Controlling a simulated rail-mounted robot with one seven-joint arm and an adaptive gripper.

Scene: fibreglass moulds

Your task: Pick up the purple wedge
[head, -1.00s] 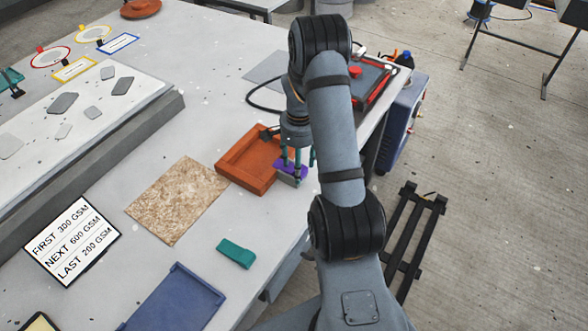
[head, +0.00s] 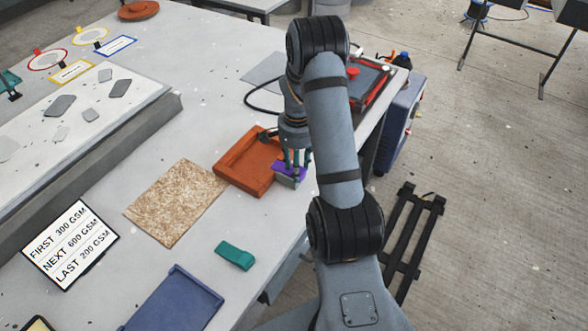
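The purple wedge (head: 279,167) is at the right edge of the table, just right of the orange-brown tray. Its top is purple, and a grey face shows below it. My gripper (head: 297,170) points down over the wedge. Its teal fingers are drawn in close around the wedge, and one finger covers part of it. The far-side contact is hidden, so I cannot tell whether the fingers press on it. The wedge shows no clear lift from the table.
The orange-brown tray (head: 229,180) stands close left of my gripper. A tan fibre mat (head: 176,202), a teal wedge (head: 235,256) and a blue tray (head: 174,301) lie nearer the front. A red-edged case (head: 376,91) is behind my arm. The table edge is close on the right.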

